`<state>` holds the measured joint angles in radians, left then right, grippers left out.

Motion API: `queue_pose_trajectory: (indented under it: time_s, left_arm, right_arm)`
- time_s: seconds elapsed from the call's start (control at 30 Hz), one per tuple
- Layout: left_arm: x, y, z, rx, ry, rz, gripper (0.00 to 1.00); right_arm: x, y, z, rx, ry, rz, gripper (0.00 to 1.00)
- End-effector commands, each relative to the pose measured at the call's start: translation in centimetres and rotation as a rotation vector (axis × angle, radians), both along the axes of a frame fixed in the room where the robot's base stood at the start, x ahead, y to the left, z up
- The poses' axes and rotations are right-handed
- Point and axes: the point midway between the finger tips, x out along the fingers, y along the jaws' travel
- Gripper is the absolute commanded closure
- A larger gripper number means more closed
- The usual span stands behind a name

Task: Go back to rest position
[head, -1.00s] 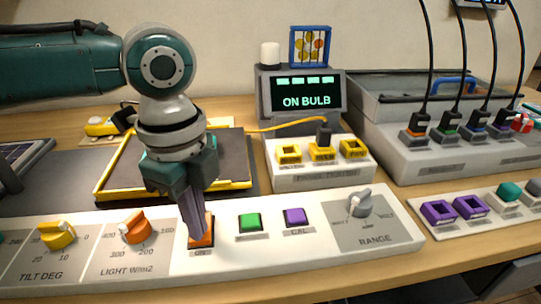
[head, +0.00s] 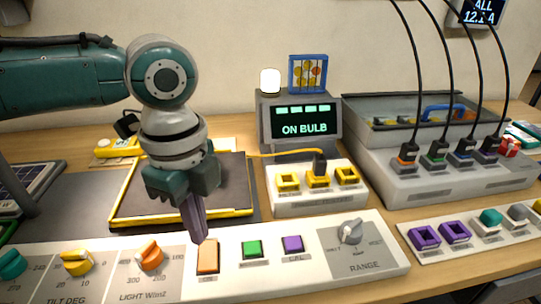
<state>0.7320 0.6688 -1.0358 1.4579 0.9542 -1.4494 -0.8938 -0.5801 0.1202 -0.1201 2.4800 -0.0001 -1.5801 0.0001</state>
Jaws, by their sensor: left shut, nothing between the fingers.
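My left gripper (head: 199,238) is shut and empty, pointing down. Its fingertips are at the upper edge of the orange switch (head: 208,256) on the white control panel (head: 314,256); I cannot tell whether they touch it. The switch is lit pale orange. The display (head: 305,122) reads ON BULB, and the white bulb (head: 270,80) on top of its housing glows. My right gripper is not in the head view.
The panel also has a green button (head: 252,248), a purple button (head: 292,244) and knobs. Behind the gripper lies a yellow-framed dark panel (head: 230,180). A grey box with black cables (head: 440,175) stands right. Open bench is narrow.

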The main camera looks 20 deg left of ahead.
Motion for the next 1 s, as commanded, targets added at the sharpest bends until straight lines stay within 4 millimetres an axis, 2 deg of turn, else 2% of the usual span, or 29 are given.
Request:
queue_pose_trajectory:
  time_s: [0.03,0.1,0.63,0.77,0.87,0.9,1.0]
  left_arm:
    - [0.0,0.0,0.9,0.000,0.000,0.000,1.00]
    - [0.0,0.0,1.2,0.000,0.000,0.000,1.00]
    - [-0.3,-0.4,0.9,-0.006,0.001,-0.001,1.00]
    - [-2.1,-3.7,0.1,-0.057,-0.008,0.014,1.00]
    - [-4.7,-7.9,-0.3,-0.139,-0.029,0.082,1.00]
    - [-5.8,-9.5,-0.2,-0.178,-0.042,0.134,1.00]
    - [-8.0,-12.1,0.8,-0.268,-0.078,0.321,1.00]
  right_arm:
    - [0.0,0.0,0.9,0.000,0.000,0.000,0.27]
    - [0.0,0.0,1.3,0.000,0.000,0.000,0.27]
    - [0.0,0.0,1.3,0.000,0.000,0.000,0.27]
    - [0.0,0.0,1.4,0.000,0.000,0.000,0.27]
    - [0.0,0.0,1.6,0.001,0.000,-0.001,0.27]
    - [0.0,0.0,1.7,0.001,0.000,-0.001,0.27]
    - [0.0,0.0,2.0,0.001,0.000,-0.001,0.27]
